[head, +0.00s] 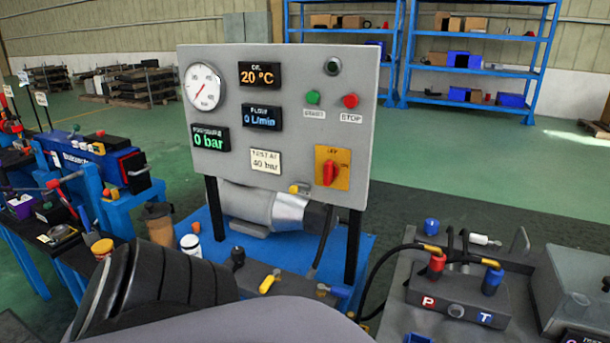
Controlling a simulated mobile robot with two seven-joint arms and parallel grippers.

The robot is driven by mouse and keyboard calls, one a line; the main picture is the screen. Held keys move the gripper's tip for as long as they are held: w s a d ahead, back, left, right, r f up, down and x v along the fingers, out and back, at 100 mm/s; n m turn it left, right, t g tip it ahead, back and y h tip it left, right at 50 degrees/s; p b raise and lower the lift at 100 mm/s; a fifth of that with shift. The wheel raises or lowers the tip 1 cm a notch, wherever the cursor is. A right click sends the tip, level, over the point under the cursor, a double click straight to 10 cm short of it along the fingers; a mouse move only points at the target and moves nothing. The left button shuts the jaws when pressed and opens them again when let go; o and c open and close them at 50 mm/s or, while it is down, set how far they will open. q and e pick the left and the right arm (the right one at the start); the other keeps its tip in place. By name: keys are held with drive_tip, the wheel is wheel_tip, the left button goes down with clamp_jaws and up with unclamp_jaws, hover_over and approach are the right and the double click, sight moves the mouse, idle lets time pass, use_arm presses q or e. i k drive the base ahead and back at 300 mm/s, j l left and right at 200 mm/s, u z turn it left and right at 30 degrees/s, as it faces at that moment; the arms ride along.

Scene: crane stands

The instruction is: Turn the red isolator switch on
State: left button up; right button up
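The red isolator switch (329,172) is a rotary handle on a yellow-orange plate (343,165) at the lower right of the grey control panel (228,140). Its handle points roughly upright, toward the label at the plate's top, which looks like OFF. A label on the plate's right side looks like ON. One of my arms crosses the bottom left of the head view, well below the switch. No gripper fingers show in the view, and nothing touches the switch.
The panel also has a green button (313,97), a red STOP button (350,101), a gauge (202,86) and displays. A hose block (458,300) marked P and T stands at right. A blue workbench (110,180) is at left. Space before the panel's face looks clear.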

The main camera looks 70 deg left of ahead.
sight(330, 170)
drive_tip(key=u, duration=2)
drive_tip(key=i+l+z, duration=0.2)
drive_tip(key=i+l, duration=0.05)
drive_tip(key=l, duration=0.05)
